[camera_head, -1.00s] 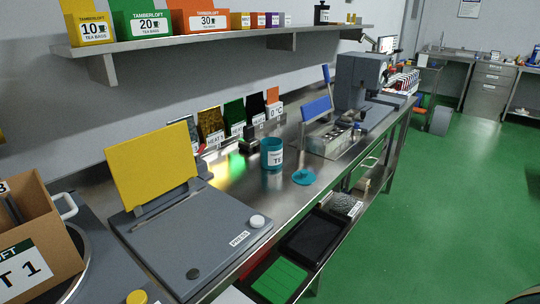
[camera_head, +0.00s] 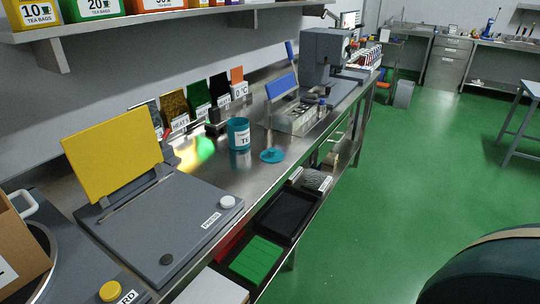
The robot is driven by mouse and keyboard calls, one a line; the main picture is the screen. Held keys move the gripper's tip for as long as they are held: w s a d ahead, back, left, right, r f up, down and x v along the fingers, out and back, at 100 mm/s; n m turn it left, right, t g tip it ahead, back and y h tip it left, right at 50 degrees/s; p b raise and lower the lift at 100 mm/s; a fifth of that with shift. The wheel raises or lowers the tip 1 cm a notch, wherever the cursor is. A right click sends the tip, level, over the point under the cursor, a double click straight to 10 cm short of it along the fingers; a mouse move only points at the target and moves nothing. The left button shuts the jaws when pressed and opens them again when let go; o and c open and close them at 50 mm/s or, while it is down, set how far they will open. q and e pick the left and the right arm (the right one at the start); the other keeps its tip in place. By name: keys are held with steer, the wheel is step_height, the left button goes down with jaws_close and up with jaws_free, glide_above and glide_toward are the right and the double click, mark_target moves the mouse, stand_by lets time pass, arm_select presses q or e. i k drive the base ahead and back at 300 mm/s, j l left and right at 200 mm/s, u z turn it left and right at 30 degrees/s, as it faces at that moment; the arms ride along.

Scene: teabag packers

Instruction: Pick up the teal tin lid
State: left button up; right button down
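The teal tin lid (camera_head: 272,155) lies flat on the steel bench, near its front edge, with a small raised knob on top. The teal tin (camera_head: 239,134) stands upright just left of and behind the lid, apart from it, with a white label on its side. Neither of my grippers shows in the head view.
A grey press with a raised yellow plate (camera_head: 113,162) stands left of the tin. A metal holder with a blue flap (camera_head: 281,86) is behind the lid to the right. Green floor at right is open.

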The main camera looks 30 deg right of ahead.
mark_target(272, 154)
steer(key=i+l+u, duration=0.1)
steer(key=l+u, duration=0.25)
steer(key=l, duration=0.85)
steer(key=l+u, duration=0.35)
steer(key=l, duration=0.9)
